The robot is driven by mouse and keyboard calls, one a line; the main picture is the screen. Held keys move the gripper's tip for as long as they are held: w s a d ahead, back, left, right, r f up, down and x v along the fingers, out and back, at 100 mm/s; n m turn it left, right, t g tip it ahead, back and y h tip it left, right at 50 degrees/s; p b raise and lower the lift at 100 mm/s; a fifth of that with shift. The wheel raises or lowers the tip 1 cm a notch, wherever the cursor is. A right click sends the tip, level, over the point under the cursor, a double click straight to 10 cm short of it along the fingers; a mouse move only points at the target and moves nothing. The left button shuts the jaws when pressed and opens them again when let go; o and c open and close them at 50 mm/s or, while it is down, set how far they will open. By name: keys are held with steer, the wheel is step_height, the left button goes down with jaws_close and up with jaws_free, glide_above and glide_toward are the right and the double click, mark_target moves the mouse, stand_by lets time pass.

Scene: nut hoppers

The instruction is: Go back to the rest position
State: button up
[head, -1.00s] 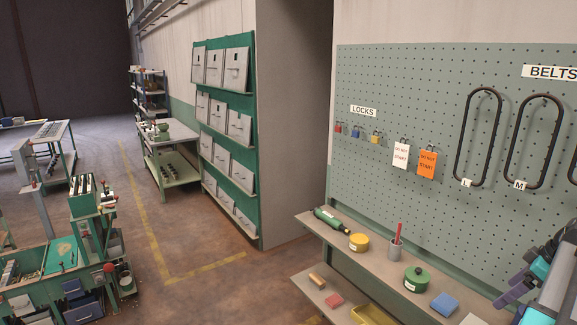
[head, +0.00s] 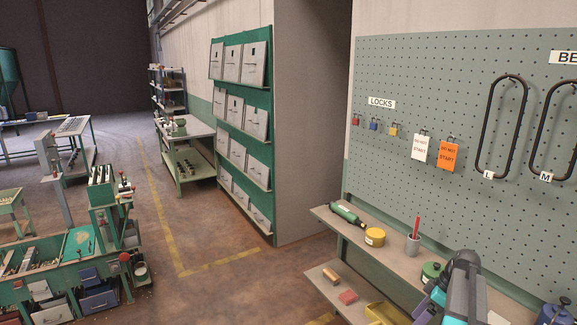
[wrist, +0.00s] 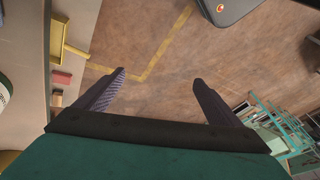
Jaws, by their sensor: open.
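My gripper (wrist: 159,76) shows in the wrist view with its two dark fingers spread apart. Nothing is between them, only the brown floor (wrist: 150,105) beyond and a yellow floor line. In the head view my arm shows at the lower right, in front of the pegboard shelf (head: 335,222), and hides part of a green round tin (head: 431,270). The fingers are hard to make out in that view.
A pegboard (head: 390,85) with locks, tags and belts stands right. A green workbench (head: 75,262) stands left. The floor (head: 225,250) between is clear.

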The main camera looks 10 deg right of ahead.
steer(key=s+a+f+n+g+b, duration=0.1)
steer(key=s+a+f+g+b, duration=0.2)
steer(key=a+f, duration=1.15)
steer(key=s+a+f+n+g+b, duration=0.1)
steer(key=s+a+f+g+b, duration=0.15)
steer(key=a+f, duration=1.15)
steer(key=s+a+f+m+h+b, duration=0.1)
steer(key=s+a+f+m, duration=0.2)
steer(key=s+f, duration=0.2)
steer(key=s+a+f+m+g+h+b, duration=0.1)
steer(key=s+a+f+m+h, duration=0.1)
steer(key=s+f, duration=0.3)
steer(key=s+a+f+m+h+b, duration=0.1)
steer(key=s+a+f+m, duration=0.3)
steer(key=s, duration=0.5)
steer(key=shift+s+f+m+h, duration=0.25)
steer(key=shift+f+m+h, duration=0.15)
steer(key=shift+f+h, duration=0.1)
steer(key=shift+g, duration=0.25)
